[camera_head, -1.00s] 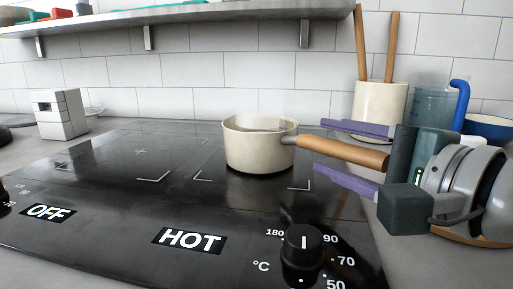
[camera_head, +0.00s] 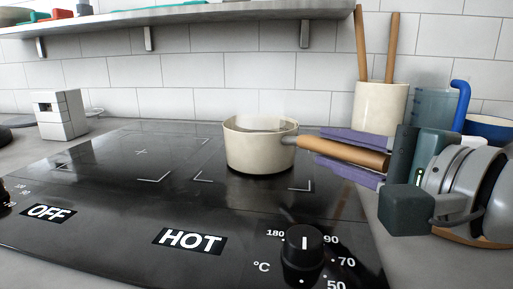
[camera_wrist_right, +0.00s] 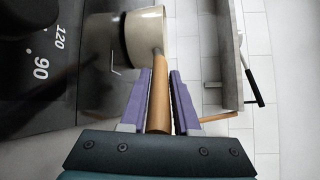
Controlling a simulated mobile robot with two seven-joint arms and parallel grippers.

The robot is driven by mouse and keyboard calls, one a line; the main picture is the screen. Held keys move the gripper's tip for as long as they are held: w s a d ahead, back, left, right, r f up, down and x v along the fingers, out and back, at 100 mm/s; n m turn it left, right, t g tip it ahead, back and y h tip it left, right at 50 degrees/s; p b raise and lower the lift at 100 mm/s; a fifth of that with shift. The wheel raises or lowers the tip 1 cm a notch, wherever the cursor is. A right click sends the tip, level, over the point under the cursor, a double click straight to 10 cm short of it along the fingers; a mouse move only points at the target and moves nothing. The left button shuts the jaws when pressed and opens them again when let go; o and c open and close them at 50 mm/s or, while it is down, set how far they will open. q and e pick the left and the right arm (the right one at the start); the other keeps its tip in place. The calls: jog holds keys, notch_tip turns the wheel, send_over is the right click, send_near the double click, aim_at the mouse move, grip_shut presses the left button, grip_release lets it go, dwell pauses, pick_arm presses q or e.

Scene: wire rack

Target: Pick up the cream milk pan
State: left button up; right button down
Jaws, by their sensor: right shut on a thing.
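The cream milk pan (camera_head: 258,150) stands upright on the black hob, over the marked zone near the hob's back right. Faint steam shows above it. Its wooden handle (camera_head: 352,153) points right. My right gripper (camera_head: 335,156) is shut on the handle, with one purple finger on each side. In the right wrist view, the pan (camera_wrist_right: 145,38) is ahead of the gripper (camera_wrist_right: 159,76), and the handle (camera_wrist_right: 158,105) lies between the purple fingers. My left gripper is not in view.
The black hob (camera_head: 100,205) has OFF and HOT labels and a temperature knob (camera_head: 302,246) at the front. A cream utensil pot (camera_head: 380,108), a blue-grey jug (camera_head: 433,110) and a blue bowl (camera_head: 488,127) stand behind my gripper. A shelf (camera_head: 200,17) runs above. The hob's left zone is clear.

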dwell(0.4)
jog(key=shift+r, duration=0.2)
jog(key=shift+r, duration=0.15)
